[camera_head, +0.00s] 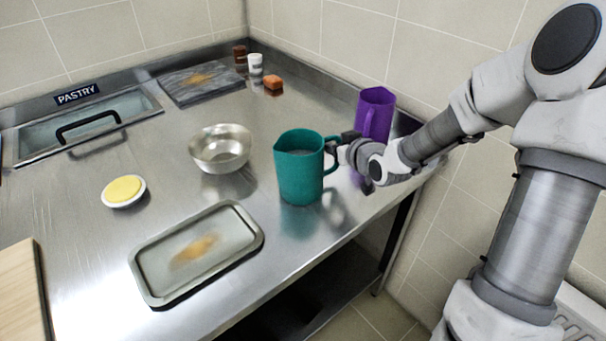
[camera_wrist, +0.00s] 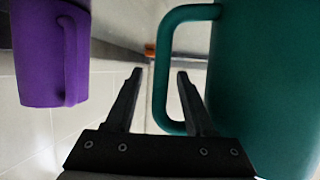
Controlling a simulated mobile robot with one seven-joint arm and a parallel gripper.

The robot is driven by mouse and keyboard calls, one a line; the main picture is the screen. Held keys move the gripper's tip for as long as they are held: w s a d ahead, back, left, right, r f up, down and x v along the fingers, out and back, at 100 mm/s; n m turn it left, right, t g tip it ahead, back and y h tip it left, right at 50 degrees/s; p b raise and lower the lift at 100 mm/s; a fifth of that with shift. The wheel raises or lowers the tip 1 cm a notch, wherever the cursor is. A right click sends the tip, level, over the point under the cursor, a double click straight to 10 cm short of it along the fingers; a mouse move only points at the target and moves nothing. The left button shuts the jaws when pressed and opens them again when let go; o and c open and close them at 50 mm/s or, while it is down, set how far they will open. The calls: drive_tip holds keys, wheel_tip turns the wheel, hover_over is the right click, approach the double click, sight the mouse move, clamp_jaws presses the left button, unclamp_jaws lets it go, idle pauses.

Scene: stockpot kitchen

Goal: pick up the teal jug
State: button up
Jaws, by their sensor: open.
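The teal jug (camera_head: 299,175) stands upright on the steel counter, its handle towards the right. My gripper (camera_head: 338,149) is at the handle side of the jug. In the wrist view the teal jug (camera_wrist: 270,90) fills the right side, and its handle's upright bar shows between the open fingers of my gripper (camera_wrist: 160,76). The right finger appears within the handle loop and the left finger outside it. Neither finger visibly presses on the bar. In the head view my gripper partly hides the handle.
A purple jug (camera_head: 375,112) stands behind my gripper; it also shows at the left of the wrist view (camera_wrist: 40,55). A metal bowl (camera_head: 221,150), a tray (camera_head: 197,252) and a small yellow-filled dish (camera_head: 123,191) lie to the left. The counter's front edge is near the teal jug.

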clamp_jaws()
idle(1.3)
drive_tip(key=shift+r, duration=0.15)
